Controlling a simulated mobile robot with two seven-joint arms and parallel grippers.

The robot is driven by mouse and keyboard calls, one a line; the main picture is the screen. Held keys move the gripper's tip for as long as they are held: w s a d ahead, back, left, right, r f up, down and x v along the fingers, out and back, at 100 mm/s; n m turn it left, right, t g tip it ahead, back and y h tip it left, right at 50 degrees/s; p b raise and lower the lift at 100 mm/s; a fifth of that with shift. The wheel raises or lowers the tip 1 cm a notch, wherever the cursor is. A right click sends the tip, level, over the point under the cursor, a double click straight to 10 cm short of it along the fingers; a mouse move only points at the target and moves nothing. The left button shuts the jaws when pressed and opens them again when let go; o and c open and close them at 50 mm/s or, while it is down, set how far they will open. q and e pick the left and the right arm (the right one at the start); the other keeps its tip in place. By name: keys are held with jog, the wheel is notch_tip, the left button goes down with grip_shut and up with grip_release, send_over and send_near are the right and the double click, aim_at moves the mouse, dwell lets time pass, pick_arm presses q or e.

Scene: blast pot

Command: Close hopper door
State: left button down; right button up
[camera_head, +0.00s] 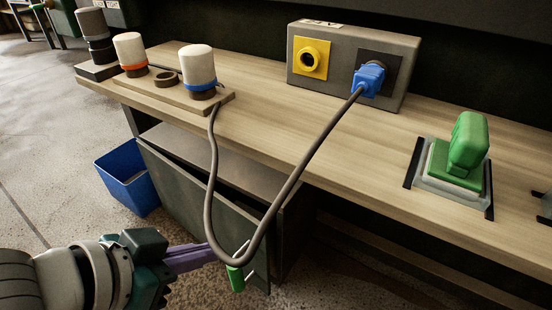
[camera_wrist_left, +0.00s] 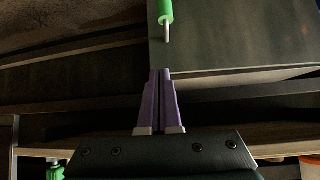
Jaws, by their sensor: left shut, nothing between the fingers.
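The hopper door (camera_head: 195,205) is a dark panel under the workbench. It stands tilted outward, with a gap behind its top edge showing the cabinet inside. Its green handle (camera_head: 236,279) sits near its right end, on a metal post. My left gripper (camera_head: 214,252) is shut and empty, its purple fingers pointing at the door near the handle. In the left wrist view the shut fingertips (camera_wrist_left: 160,73) lie at the edge of the door panel (camera_wrist_left: 245,40), below the green handle (camera_wrist_left: 165,12). I cannot tell whether they touch it. My right gripper is not in view.
A grey cable hangs from a blue plug (camera_head: 370,80) in a grey socket box (camera_head: 350,45), looping down in front of the door by the handle. A blue bin (camera_head: 128,180) stands left of the door. White-capped connectors (camera_head: 197,65) and a green switch (camera_head: 466,150) are on the workbench (camera_head: 270,115).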

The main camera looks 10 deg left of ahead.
aim_at(255, 228)
pick_arm(q)
jog(key=w+d+f+b, duration=0.1)
jog(key=w, duration=0.1)
jog(key=w+d+f+b, duration=0.1)
jog(key=w+b, duration=0.1)
jog(key=w+d+b, duration=0.1)
jog(key=w+b, duration=0.1)
jog(key=shift+w+f, duration=0.2)
jog(key=shift+f, duration=0.2)
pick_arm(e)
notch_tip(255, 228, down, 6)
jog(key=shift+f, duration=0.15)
